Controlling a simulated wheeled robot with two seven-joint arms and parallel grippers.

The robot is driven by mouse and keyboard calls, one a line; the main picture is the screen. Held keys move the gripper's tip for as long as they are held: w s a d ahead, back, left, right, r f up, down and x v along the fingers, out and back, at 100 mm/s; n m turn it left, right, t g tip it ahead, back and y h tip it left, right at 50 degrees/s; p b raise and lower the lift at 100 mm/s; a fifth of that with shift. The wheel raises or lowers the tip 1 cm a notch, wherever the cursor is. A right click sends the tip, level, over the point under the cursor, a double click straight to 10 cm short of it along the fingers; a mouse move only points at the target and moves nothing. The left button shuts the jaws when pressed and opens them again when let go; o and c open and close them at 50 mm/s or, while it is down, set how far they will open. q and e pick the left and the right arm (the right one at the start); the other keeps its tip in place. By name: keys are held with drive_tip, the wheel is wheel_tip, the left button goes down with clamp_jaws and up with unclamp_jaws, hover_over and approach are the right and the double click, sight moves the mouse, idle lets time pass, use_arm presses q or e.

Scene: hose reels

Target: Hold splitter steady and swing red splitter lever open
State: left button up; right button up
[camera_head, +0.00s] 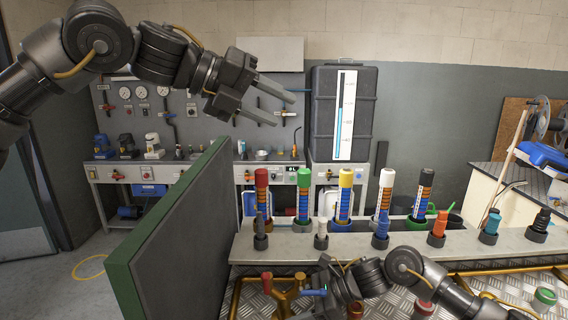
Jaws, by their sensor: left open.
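The splitter (284,303) is a brass, forked fitting low in the head view, on the metal tread plate. A red lever (267,277) shows at its left branch, and a blue lever (313,292) lies to its right. My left gripper (284,110) is open and empty, held high above and well away from the splitter. My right gripper (318,306) is beside the splitter's right side at the bottom edge. My own arm links partly cover it, so its jaws and any contact are unclear.
A grey shelf (400,240) behind the splitter holds several coloured tubes and nozzles. A green-edged panel (165,235) stands to the left. A black tank (360,115) with a gauge stands at the back. Brass pipes (490,268) cross the plate on the right.

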drive_tip(key=v, duration=1)
drive_tip(key=shift+d+r, duration=0.1)
drive_tip(key=shift+d, duration=0.1)
drive_tip(key=b+v, duration=0.3)
drive_tip(key=v, duration=0.7)
drive_tip(key=shift+d+b, duration=0.35)
